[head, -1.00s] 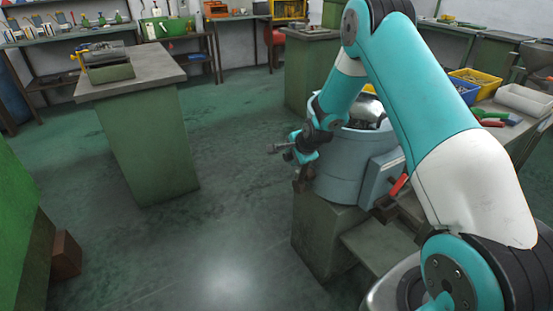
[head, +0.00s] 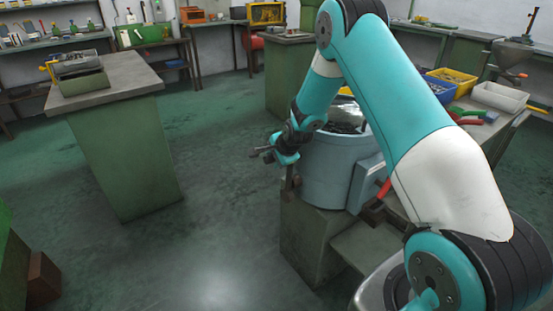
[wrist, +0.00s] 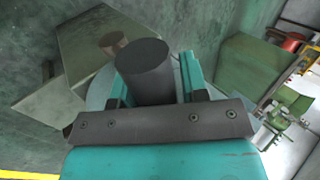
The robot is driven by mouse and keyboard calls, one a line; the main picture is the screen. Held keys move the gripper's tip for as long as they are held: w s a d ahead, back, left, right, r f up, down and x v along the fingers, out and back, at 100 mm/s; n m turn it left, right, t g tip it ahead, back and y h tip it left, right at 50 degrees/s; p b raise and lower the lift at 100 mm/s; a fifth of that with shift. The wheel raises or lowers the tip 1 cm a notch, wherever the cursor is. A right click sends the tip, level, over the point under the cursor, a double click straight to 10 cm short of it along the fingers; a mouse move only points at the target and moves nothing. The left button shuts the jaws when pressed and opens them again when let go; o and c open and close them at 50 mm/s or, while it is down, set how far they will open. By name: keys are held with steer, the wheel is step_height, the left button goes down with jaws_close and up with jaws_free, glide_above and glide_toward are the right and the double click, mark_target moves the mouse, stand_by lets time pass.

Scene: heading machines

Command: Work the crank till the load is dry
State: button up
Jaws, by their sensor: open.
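A grey-blue drum machine (head: 330,170) stands on a grey-green block, partly behind my arm. Dark loose pieces (head: 345,127), apparently the load, show in its open top; I cannot tell whether they are wet or dry. A red handle (head: 383,188) is at its right side. My gripper (head: 272,153) is at the drum's left side, pointing left, with its jaws open. In the wrist view a dark grey cylinder (wrist: 145,65), apparently the crank's grip, stands between the open jaws. A brown upright part (head: 290,182) shows below the gripper. The crank's arm is mostly hidden.
A green pedestal with a grey top (head: 125,80) stands at the left, bearing a small machine (head: 80,72). Open floor lies between it and the drum. A bench at the right holds blue, yellow and white bins (head: 500,97). Shelves line the back wall.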

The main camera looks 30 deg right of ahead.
steer(key=shift+o, duration=1.2)
steer(key=shift+a, duration=0.15)
steer(key=v, duration=1.7)
steer(key=shift+r, duration=0.2)
